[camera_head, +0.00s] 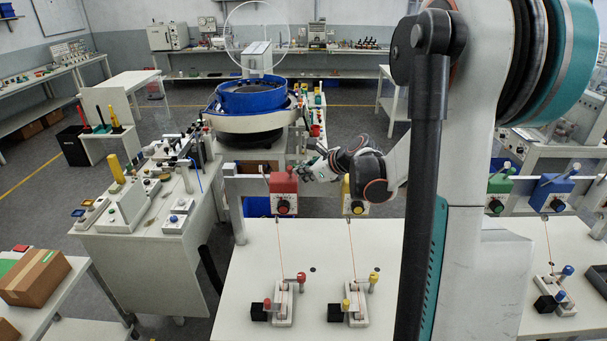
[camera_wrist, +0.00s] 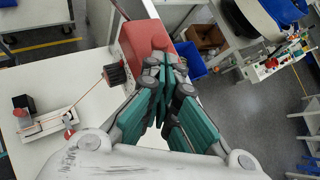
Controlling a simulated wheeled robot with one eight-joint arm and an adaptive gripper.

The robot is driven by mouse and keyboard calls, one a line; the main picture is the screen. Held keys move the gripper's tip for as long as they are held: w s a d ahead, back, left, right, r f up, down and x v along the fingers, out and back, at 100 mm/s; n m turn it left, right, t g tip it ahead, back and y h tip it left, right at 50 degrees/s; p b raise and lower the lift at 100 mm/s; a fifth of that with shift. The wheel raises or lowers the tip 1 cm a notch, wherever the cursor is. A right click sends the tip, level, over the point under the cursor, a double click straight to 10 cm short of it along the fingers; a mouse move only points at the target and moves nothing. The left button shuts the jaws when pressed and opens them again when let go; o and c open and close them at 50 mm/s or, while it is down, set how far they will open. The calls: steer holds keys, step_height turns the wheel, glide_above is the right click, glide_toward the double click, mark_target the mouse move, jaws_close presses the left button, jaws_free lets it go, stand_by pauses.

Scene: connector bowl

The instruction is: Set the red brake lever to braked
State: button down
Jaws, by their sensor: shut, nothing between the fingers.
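The red box (camera_head: 283,184) stands on the rail at the back of the white table, with a black knob (camera_head: 283,206) on its front. A red-knobbed handle (camera_head: 301,278) stands on the fixture below.
A yellow box (camera_head: 356,190) stands on the rail just right of the red one, below my wrist. Thin wires run from the boxes to the fixtures on the table. A blue bowl feeder (camera_head: 252,102) stands behind. The table between rail and fixtures is mostly clear.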

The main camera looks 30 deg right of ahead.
steer(key=shift+w+d+r, duration=0.1)
steer(key=shift+r, duration=0.05)
steer(key=shift+w+d+r+m+g+y, duration=0.25)
steer(key=shift+w+m+g+y, duration=0.2)
steer(key=shift+g, duration=0.35)
steer(key=shift+w+d+r+m+g+y, duration=0.1)
steer(key=shift+w+d+m+g+y, duration=0.25)
steer(key=shift+g, duration=0.45)
steer(key=shift+w+d+r+m+g+y, duration=0.2)
steer(key=shift+w+m+g+y, duration=0.25)
steer(key=shift+g, duration=0.35)
steer(key=shift+s+a+r, duration=0.1)
steer(key=shift+s, duration=0.1)
steer(key=shift+r, duration=0.1)
steer(key=shift+r+p, duration=0.5)
steer(key=shift+r, duration=0.15)
